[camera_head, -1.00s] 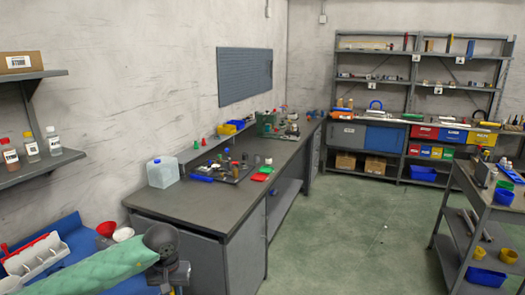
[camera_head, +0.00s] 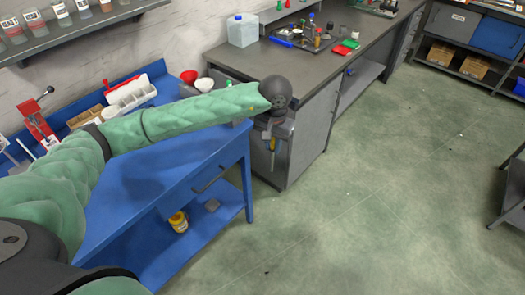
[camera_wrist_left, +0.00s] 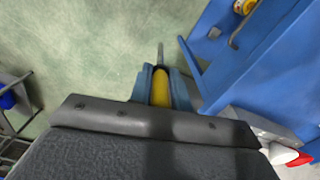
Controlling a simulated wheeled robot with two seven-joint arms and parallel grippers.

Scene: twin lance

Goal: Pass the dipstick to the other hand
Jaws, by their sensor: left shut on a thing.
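My left gripper (camera_head: 270,141) hangs at the end of the green-sleeved left arm, in front of the grey bench's near end in the head view. It is shut on the dipstick (camera_wrist_left: 160,87). In the left wrist view, the dipstick's yellow handle sits between the blue fingers (camera_wrist_left: 161,78), and a thin grey rod sticks out past their tips. My right gripper is in neither view now.
A blue workbench (camera_head: 190,178) stands below my left arm, with a yellow jar (camera_head: 178,221) on its lower shelf. A grey bench (camera_head: 318,66) with a clear jug (camera_head: 242,31) stands behind the gripper. The green floor (camera_head: 390,190) to the right is open.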

